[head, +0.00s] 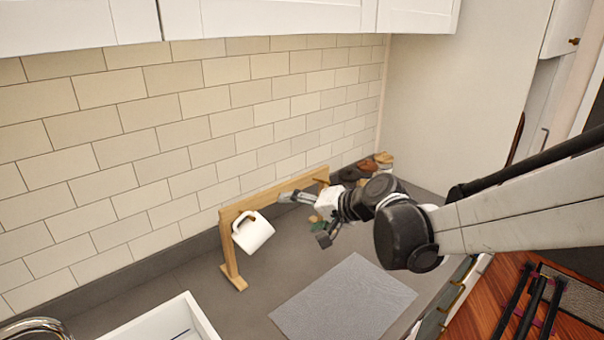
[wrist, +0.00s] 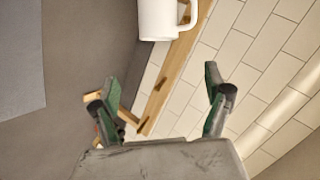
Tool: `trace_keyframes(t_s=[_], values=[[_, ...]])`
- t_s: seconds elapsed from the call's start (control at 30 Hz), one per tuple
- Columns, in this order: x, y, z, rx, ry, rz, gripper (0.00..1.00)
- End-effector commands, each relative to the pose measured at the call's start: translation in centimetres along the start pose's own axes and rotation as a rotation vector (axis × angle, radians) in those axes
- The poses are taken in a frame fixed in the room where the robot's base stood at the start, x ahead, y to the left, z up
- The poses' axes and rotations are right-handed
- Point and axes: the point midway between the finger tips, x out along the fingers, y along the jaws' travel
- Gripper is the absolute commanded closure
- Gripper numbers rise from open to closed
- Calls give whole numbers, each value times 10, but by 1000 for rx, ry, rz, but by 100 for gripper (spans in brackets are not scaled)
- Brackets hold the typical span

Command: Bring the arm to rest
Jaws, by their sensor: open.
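My gripper (head: 303,219) is open and empty in front of the wooden rack (head: 229,250) in the head view. In the wrist view its two fingers (wrist: 161,82) stand wide apart with nothing between them. A white mug (head: 253,232) hangs tilted at the left part of the rack, apart from my fingers. The mug also shows at the top of the wrist view (wrist: 157,18), beside the wooden bar. How the mug is held on the rack is hidden. My arm reaches in from the right.
A grey mat (head: 345,300) lies on the dark counter in front of the rack. A white sink (head: 165,322) is at the lower left. A tiled wall stands behind; white cabinets (head: 270,15) hang above.

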Motion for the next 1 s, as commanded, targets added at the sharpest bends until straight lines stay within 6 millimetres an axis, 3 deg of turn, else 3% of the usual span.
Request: trace_keyframes(t_s=[0.47, 1.0], values=[[-100, 54, 55, -185, 18, 283, 18], [-209, 144, 137, -390, 22, 631, 18]])
